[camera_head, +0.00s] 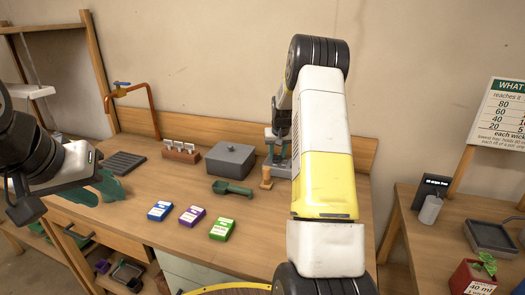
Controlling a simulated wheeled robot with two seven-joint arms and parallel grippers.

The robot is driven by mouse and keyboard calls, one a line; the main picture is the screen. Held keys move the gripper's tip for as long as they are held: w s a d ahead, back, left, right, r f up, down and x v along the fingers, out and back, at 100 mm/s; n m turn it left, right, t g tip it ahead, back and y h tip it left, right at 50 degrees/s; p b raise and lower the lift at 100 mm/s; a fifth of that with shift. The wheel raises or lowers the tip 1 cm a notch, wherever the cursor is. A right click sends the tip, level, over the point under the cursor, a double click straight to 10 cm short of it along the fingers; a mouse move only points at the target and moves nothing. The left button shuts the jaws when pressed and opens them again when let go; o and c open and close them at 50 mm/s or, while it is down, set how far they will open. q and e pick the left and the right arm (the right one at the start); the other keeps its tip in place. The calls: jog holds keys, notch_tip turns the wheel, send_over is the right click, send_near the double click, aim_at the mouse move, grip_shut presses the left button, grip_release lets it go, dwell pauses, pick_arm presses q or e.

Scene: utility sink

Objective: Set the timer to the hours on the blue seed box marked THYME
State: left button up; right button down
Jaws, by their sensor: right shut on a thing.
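The blue seed box (160,211) lies on the wooden bench, leftmost of three boxes. Its label is too small to read. A grey upright device (277,157) stands at the back of the bench, partly behind my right arm; I cannot tell whether it is the timer. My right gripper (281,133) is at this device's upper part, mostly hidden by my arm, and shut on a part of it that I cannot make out. My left gripper (28,208) is at the left edge, away from the boxes; its fingers are not clear.
Purple (192,217) and green (222,229) boxes lie beside the blue one. Behind them are a green scoop (232,188), a grey lidded box (230,160) and a card holder (181,153). A copper tap (150,97) is at back left. A side table (425,240) stands right.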

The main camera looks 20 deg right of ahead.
jog(key=m+h, duration=0.1)
jog(key=m, duration=0.2)
jog(key=m+g+h, duration=0.1)
jog(key=m, duration=0.2)
jog(key=shift+w+a, duration=0.15)
jog(key=shift+a, duration=0.05)
jog(key=m+g, duration=0.1)
jog(key=m, duration=0.2)
jog(key=m+g+h, duration=0.1)
jog(key=m, duration=0.2)
jog(key=shift+w, duration=0.15)
jog(key=m+g, duration=0.1)
jog(key=m, duration=0.1)
jog(key=m+g, duration=0.1)
jog(key=m, duration=0.2)
jog(key=shift+w+h, duration=0.15)
jog(key=shift+h, duration=0.15)
jog(key=m+g, duration=0.1)
jog(key=m, duration=0.2)
jog(key=m+g+y, duration=0.1)
jog(key=m, duration=0.1)
jog(key=shift+m, duration=0.4)
jog(key=c, duration=1)
grip_release()
jog(key=shift+o, duration=0.2)
